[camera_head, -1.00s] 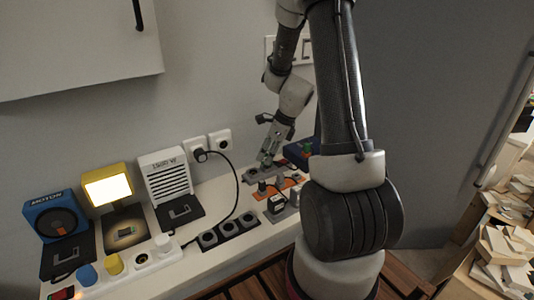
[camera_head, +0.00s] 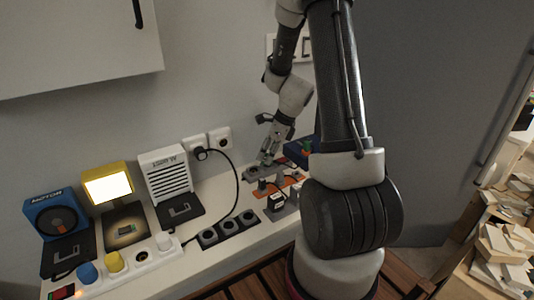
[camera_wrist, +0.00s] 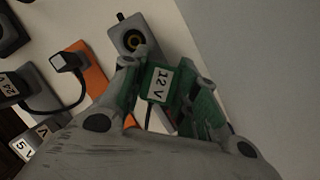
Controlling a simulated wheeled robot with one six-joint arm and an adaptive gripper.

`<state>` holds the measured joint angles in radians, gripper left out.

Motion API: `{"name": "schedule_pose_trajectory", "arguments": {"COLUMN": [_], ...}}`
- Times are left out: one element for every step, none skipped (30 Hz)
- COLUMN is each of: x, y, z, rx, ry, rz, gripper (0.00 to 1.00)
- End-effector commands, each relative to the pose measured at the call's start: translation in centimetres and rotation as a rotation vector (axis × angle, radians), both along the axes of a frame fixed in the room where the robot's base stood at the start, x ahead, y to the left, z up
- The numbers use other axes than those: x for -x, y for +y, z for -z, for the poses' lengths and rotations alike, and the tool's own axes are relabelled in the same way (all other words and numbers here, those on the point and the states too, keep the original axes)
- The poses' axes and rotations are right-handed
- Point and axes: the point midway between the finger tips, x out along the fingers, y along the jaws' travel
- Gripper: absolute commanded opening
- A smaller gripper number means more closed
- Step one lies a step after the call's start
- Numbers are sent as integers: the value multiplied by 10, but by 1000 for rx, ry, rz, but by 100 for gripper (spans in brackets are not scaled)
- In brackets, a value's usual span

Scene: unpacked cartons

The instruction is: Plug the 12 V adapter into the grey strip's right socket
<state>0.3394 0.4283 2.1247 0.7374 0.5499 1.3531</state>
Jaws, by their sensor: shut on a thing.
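The adapter and fingers cover the strip's other end, so I cannot tell whether the adapter touches or sits in a socket. In the head view my gripper (camera_head: 266,158) is low over the grey strip (camera_head: 252,174), and the adapter is too small to make out.
An orange strip (camera_wrist: 92,76) with a dark plug (camera_wrist: 66,62) lies beside the grey strip. A 5 V adapter (camera_wrist: 38,137) is close by. A black strip (camera_head: 228,229) and a white strip (camera_head: 143,260) lie farther left. A cable hangs from the wall plug (camera_head: 200,154).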

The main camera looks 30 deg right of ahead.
Motion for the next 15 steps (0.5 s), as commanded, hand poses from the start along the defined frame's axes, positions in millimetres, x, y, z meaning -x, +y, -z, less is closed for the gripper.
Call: {"name": "schedule_pose_trajectory", "arguments": {"x": [0, 0, 0, 0, 0, 0, 0, 0, 0, 0, 0, 0, 0, 0, 0], "y": [0, 0, 0, 0, 0, 0, 0, 0, 0, 0, 0, 0, 0, 0, 0], "z": [1, 1, 2, 3, 3, 4, 4, 4, 4, 4, 4, 4, 4, 4, 4], "rx": [0, 0, 0, -1, -1, -1, 0, 0, 0, 0, 0, 0, 0, 0, 0], "ry": [0, 0, 0, 1, 1, 1, 0, 0, 0, 0, 0, 0, 0, 0, 0], "rz": [0, 0, 0, 0, 0, 0, 0, -1, -1, 0, 0, 0, 0, 0, 0], "gripper": [0, 0, 0, 0, 0, 0, 0, 0, 0, 0, 0, 0, 32, 37, 44]}}
